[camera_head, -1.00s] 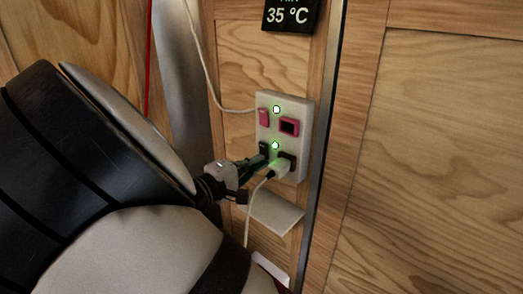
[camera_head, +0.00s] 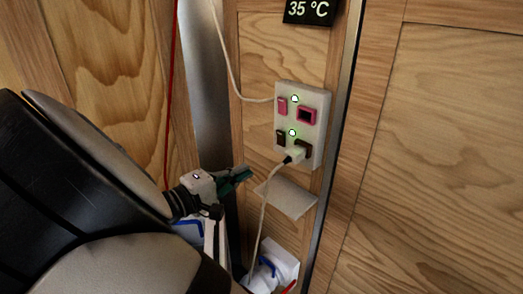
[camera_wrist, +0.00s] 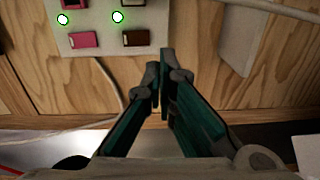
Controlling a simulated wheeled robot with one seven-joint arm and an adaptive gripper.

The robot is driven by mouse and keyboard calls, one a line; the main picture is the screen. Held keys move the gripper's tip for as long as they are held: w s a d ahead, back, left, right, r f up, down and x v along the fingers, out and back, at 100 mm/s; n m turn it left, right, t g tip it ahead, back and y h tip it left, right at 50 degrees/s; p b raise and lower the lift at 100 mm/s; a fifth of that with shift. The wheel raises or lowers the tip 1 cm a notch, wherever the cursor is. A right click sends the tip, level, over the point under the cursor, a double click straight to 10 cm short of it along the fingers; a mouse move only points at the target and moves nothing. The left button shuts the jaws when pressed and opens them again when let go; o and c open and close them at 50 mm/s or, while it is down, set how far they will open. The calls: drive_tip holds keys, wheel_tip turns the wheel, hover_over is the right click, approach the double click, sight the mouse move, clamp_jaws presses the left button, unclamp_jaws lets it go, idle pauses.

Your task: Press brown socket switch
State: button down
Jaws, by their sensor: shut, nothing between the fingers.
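The white socket panel (camera_head: 315,132) is on the wooden wall. Its brown switch (camera_head: 281,138) is at the lower left, beside a brown socket (camera_head: 304,148) with a white plug (camera_head: 293,156) in it. A pink switch (camera_head: 282,106) and pink socket (camera_head: 306,115) are above. Both round lights glow green. My gripper (camera_head: 247,174) is shut and empty, below and left of the panel, apart from it. In the wrist view the brown switch (camera_wrist: 136,38) lies ahead and slightly left of the closed fingertips (camera_wrist: 159,67); the pink switch (camera_wrist: 83,40) is further left.
A white cable (camera_head: 263,205) hangs from the plug; another (camera_head: 228,70) enters the panel from above. A pale flat piece (camera_head: 287,198) sits below the panel. A metal strip (camera_head: 338,120) runs along its right. A dark 35 °C display (camera_head: 309,11) is above.

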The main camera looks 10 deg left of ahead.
drive_tip(key=shift+v, duration=1.1)
drive_tip(key=shift+f, duration=0.15)
